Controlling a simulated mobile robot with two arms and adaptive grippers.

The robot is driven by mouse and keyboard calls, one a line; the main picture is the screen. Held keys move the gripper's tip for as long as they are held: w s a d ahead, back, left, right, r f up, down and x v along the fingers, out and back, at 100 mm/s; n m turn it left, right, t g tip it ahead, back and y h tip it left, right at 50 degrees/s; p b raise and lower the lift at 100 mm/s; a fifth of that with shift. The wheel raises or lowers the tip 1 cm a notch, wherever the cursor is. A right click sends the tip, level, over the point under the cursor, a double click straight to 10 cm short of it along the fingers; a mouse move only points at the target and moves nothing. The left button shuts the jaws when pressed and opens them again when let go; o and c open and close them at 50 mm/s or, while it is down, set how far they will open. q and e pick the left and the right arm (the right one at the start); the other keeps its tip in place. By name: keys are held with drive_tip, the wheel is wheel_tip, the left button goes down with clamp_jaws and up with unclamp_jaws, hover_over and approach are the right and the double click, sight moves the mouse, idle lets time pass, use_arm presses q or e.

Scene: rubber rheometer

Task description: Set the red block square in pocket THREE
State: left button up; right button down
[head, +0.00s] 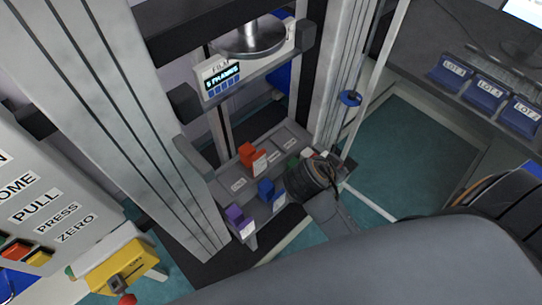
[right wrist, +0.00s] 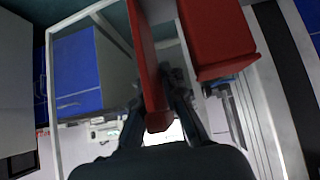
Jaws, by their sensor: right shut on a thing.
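My right gripper (head: 314,174) is low over the right end of the grey pocket tray (head: 222,172) in the head view, its fingertips hidden behind its dark body. In the right wrist view its fingers (right wrist: 158,100) are shut on a narrow upright red part (right wrist: 150,75). A wider red face (right wrist: 215,40) shows beside it; I cannot tell whether both are one block. Red with white (head: 308,153) shows beside the gripper in the head view. Another red block (head: 248,154) stands mid-tray. Pocket labels are too small to read. My left gripper is not in view.
A blue block (head: 266,188), a purple block (head: 235,215) and a partly hidden green block (head: 293,161) stand on the tray near the gripper.

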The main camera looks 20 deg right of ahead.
drive_tip(key=shift+f, duration=0.2)
drive_tip(key=w+a+p, duration=0.1)
drive_tip(key=w+a, duration=0.2)
drive_tip(key=w, duration=0.6)
drive_tip(key=w+a+p, duration=0.1)
drive_tip(key=w+a, duration=0.2)
drive_tip(key=w, duration=0.6)
wheel_tip(320, 180, down, 6)
drive_tip(key=shift+r, duration=0.1)
drive_tip(key=shift+w+a+f+p, duration=0.1)
drive_tip(key=shift+w+f+p, duration=0.1)
drive_tip(key=shift+f+p, duration=0.3)
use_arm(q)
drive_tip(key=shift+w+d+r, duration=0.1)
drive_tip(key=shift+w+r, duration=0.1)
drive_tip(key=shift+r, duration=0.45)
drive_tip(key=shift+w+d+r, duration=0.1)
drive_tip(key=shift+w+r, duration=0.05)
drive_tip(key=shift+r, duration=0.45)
use_arm(e)
drive_tip(key=shift+f, duration=0.15)
